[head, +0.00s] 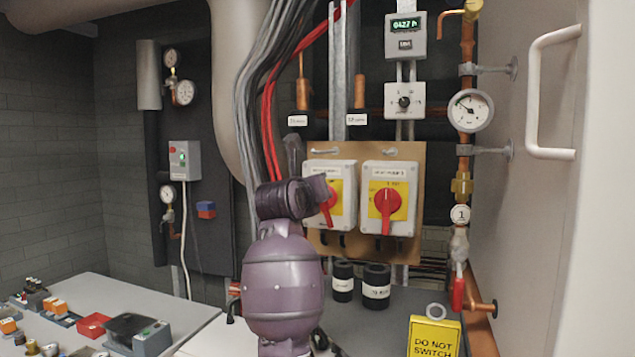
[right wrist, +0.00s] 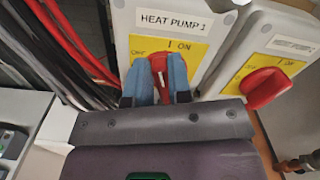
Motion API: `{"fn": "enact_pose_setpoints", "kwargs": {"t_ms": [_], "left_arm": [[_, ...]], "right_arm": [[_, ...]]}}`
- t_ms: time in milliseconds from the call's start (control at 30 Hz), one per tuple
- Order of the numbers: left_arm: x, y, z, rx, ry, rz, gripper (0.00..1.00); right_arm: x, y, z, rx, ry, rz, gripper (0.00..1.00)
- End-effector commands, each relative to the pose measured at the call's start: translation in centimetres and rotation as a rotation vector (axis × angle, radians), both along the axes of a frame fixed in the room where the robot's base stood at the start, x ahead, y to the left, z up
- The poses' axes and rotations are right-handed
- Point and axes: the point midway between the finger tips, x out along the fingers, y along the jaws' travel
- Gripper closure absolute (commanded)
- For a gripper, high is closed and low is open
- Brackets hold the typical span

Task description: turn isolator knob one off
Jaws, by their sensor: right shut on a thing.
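The left isolator box, labelled HEAT PUMP 1 in the right wrist view (right wrist: 205,22), hangs on a tan board; it also shows in the head view (head: 345,178). Its red knob (head: 329,208) sits on a yellow plate with OFF at left and I ON at the top. My right gripper (right wrist: 159,75) has its two blue fingers on either side of this red knob (right wrist: 158,62), shut on it. The fingers hide part of the knob, so its exact angle is hard to tell. In the head view my right gripper (head: 322,189) covers the box's left side. My left gripper is out of view.
A second isolator (head: 404,172) with a red knob (head: 388,203) stands close to the right. Red and grey cables (head: 268,110) run close on the left. Two black cylinders (head: 376,287) and a yellow DO NOT SWITCH sign (head: 433,337) stand below. A pressure gauge (head: 470,110) is at right.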

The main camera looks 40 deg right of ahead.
Motion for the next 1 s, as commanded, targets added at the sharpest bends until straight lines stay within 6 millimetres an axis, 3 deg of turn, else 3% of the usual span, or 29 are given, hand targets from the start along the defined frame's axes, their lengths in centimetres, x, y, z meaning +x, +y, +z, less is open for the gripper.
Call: {"fn": "enact_pose_setpoints", "kwargs": {"t_ms": [1000], "left_arm": [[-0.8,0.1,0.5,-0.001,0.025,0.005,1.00]], "right_arm": [[1.6,0.8,-1.9,-0.440,0.849,0.000,1.00]]}}
